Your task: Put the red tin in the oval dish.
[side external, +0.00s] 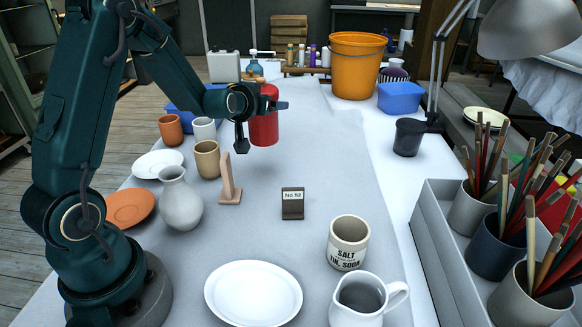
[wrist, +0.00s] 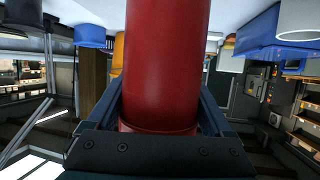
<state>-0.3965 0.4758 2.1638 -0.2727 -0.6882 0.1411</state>
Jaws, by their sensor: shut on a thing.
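The red tin (side external: 264,128) is upright in the air above the far middle of the table. It also fills the middle of the wrist view (wrist: 166,62). My gripper (side external: 272,106) is shut on the tin, with a dark finger on each side of it in the wrist view (wrist: 162,105). Low, open dishes stand on the table: a large white one (side external: 253,293) at the front, a smaller white one (side external: 158,164) at the left and an orange one (side external: 130,208) nearer my base. I cannot tell from the angle which is oval. All look empty.
A white vase (side external: 181,203), several cups and a wooden stand (side external: 229,186) crowd the left. A No. 52 card holder (side external: 293,203), a salt pot (side external: 348,242) and a white jug (side external: 366,300) stand nearer. An orange bucket (side external: 355,67) is behind. The centre right is clear.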

